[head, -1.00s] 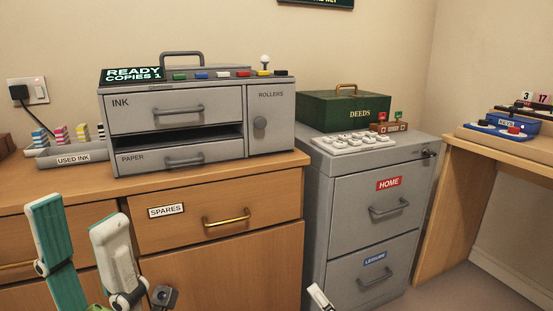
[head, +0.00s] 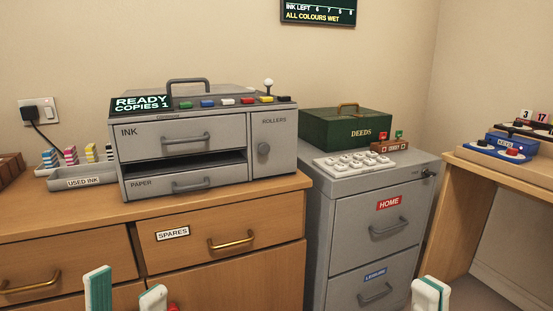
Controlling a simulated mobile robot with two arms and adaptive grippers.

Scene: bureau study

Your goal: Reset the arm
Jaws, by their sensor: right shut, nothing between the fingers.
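My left gripper (head: 125,293) shows at the bottom left of the head view, in front of the wooden cabinet. Its two fingertips stand apart, with nothing visible between them. The rest of it is cut off by the lower edge. My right gripper (head: 430,293) shows at the bottom right, in front of the grey filing cabinet's right side. Its fingertips are together and empty. The rest of that arm is out of view.
A grey copier (head: 210,150) and a used ink tray (head: 85,179) stand on the wooden cabinet (head: 60,223). A filing cabinet (head: 345,225) bears a green deeds box (head: 325,130) and a white keypad (head: 352,163). A desk (head: 500,172) stands right. All drawers look shut.

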